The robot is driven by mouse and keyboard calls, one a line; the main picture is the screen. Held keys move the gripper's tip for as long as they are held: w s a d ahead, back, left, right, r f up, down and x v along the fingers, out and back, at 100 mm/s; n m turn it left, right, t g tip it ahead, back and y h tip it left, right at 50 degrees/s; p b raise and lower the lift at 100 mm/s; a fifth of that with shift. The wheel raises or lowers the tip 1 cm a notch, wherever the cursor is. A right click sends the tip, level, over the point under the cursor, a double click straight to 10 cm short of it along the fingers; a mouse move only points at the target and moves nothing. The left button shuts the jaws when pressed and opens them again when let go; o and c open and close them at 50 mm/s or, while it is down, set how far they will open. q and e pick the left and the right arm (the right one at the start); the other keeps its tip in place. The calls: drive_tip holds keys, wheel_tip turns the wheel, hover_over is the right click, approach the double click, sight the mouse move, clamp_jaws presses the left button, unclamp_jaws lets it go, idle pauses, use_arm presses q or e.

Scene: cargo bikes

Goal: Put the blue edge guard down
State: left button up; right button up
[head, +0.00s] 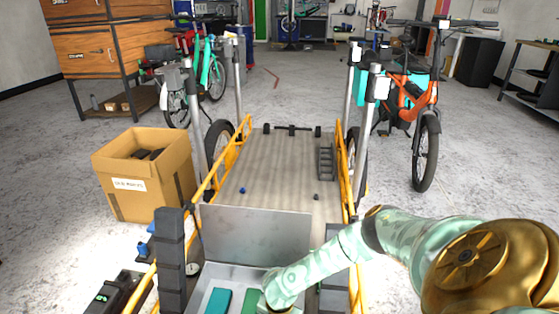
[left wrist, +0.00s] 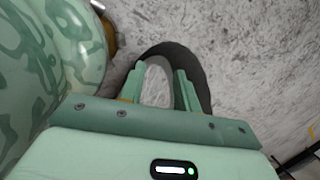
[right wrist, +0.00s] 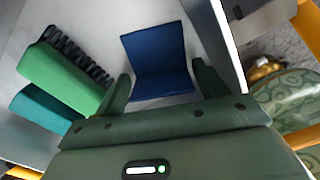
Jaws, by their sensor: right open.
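The blue edge guard (right wrist: 157,58) lies in the light grey tray (right wrist: 103,22), in the right wrist view. It is an angled piece with two flat faces. My right gripper (right wrist: 163,76) is open, with one finger at each side of the guard's near part. I cannot tell whether the fingers touch it. In the head view my right gripper (head: 282,302) reaches down into the tray, and the guard is hidden there. My left gripper (left wrist: 160,88) shows only in the left wrist view, its fingers apart with nothing seen between them.
A green block (right wrist: 62,80) and a teal block (right wrist: 45,112) lie left of the guard, beside a black ridged piece (right wrist: 78,52). A grey panel (head: 256,234) separates the tray from the cargo bed (head: 278,170). A cardboard box (head: 150,178) stands at left.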

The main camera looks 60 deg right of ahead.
wheel_tip(320, 180, up, 6)
drive_tip(key=p, duration=0.3)
drive_tip(key=shift+f, duration=0.15)
use_arm(q)
drive_tip(key=s+f+n+g+h+p, duration=0.1)
drive_tip(key=s+f, duration=0.3)
drive_tip(key=s, duration=0.6)
drive_tip(key=s+f+n+g+h+p, duration=0.1)
drive_tip(key=s+f+p, duration=0.2)
drive_tip(key=s, duration=0.8)
drive_tip(key=shift+d+f+n+p, duration=0.15)
drive_tip(key=shift+f+n+p, duration=0.15)
drive_tip(key=shift+f+n, duration=0.15)
use_arm(e)
wheel_tip(320, 180, up, 7)
drive_tip(key=shift+f, duration=0.15)
use_arm(q)
drive_tip(key=shift+s, duration=0.1)
use_arm(e)
drive_tip(key=shift+f, duration=0.1)
